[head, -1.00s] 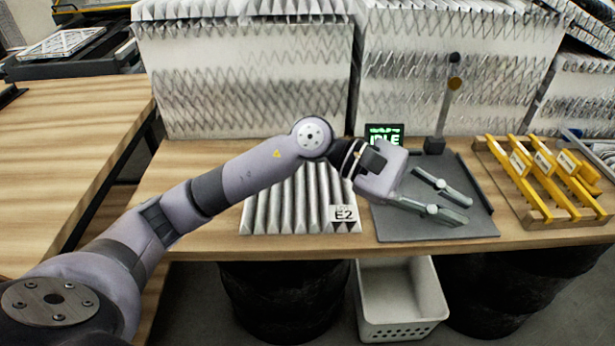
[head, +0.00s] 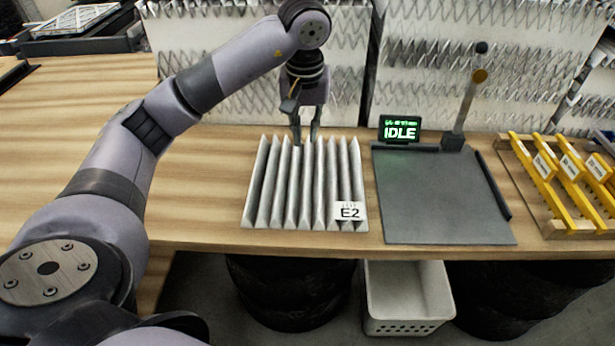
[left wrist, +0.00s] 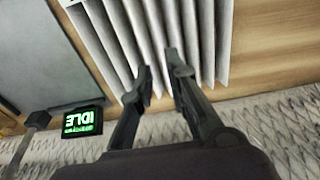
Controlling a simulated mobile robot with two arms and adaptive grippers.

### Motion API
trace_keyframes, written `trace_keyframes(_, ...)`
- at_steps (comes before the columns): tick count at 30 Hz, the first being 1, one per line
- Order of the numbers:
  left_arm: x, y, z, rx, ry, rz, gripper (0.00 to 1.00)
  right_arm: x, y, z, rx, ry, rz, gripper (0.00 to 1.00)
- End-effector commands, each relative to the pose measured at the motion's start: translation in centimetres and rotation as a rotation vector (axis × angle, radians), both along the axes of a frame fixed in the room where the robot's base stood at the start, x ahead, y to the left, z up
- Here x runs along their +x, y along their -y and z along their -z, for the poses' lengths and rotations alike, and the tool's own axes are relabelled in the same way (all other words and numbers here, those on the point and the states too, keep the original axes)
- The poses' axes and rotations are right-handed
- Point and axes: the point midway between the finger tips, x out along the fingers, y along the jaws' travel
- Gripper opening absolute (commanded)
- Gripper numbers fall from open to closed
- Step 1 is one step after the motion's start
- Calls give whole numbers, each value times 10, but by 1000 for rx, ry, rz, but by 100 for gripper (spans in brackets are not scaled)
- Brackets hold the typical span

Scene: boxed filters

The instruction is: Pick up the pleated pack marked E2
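The pleated pack marked E2 (head: 285,190) lies flat on the wooden bench, a white block of parallel pleats with its E2 label on the near right corner. My left gripper (head: 306,140) points down at the pack's far edge, its two fingers apart. In the left wrist view, the fingers (left wrist: 157,68) are spread with a gap between them, over the end of the pleated pack (left wrist: 110,42). Nothing is visibly clamped, and I cannot tell whether the tips touch the pleats. The label is not visible in the wrist view. My right gripper is not in view.
A grey mat (head: 440,200) lies right of the pack, with an IDLE display (head: 400,130) and a post (head: 467,100) behind it. A yellow-barred rack (head: 560,185) stands farther right. Large pleated filters (head: 430,60) line the back. A white basket (head: 407,300) is below the bench.

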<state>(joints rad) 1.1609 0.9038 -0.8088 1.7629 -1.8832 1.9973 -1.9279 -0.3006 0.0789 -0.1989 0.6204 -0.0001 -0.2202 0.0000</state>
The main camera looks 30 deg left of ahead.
Motion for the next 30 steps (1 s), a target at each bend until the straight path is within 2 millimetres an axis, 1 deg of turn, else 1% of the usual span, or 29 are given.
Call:
trace_keyframes(3, 1, -1, 25, -1, -7, -1, 15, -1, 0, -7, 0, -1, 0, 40)
trace_keyframes(6, 4, -2, 45, -1, -5, 0, 15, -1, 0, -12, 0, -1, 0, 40)
trace_keyframes(9, 6, -3, 61, -2, -3, -1, 15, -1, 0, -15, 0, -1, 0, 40)
trace_keyframes(12, 7, -4, 70, -2, -1, -1, 15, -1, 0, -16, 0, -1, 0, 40)
trace_keyframes(17, 8, -3, 79, -3, -2, 0, 15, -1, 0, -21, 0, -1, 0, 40)
trace_keyframes(21, 8, -3, 97, -3, -4, 0, 15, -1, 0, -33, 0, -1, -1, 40)
trace_keyframes(24, 9, -3, 112, -4, -4, -2, 15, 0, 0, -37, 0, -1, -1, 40)
trace_keyframes(27, 11, -4, 122, -3, -1, 0, 15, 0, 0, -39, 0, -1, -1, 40)
trace_keyframes(30, 12, -4, 126, -3, 2, 0, 15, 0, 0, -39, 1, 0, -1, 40)
